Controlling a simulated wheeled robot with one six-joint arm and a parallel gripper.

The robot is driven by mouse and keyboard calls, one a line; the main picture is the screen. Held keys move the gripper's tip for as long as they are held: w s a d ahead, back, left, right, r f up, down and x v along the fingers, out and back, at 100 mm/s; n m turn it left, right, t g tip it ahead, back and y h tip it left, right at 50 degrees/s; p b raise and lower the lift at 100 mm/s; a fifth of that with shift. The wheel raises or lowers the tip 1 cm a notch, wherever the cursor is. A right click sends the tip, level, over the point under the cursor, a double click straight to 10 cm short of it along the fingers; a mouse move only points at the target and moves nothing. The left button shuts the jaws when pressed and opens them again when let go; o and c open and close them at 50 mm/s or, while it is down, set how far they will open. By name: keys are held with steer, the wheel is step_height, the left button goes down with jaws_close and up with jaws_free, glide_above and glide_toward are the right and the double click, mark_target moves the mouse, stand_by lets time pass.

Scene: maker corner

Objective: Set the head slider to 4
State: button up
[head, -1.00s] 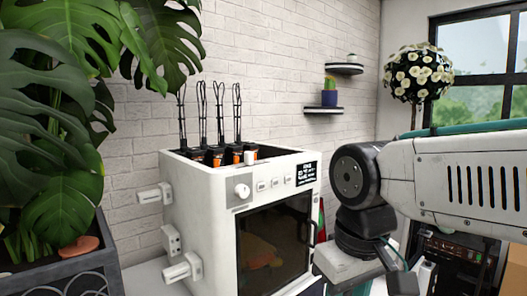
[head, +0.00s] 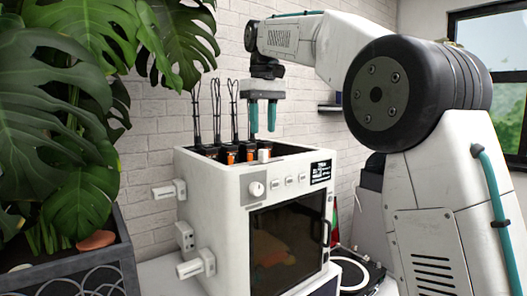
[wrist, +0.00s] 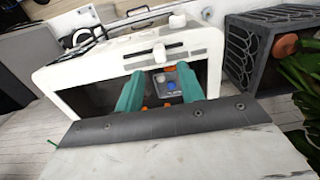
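The white machine (head: 231,215) stands at the middle of the head view, with its open top full of black and orange parts. A small white block (head: 264,155), which looks like a slider cap, sits at the top beside orange parts; it also shows in the wrist view (wrist: 160,52). I cannot read a scale by it. My gripper (head: 263,129) points down above the open top, its two teal fingers apart and empty. The fingers appear clear of the white block.
White fittings (head: 168,193) stick out from the left side. A leafy plant in a planter (head: 70,270) stands left.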

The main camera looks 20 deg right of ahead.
mark_target(264, 150)
step_height(264, 150, down, 8)
steer(key=shift+r, duration=0.25)
jaws_close()
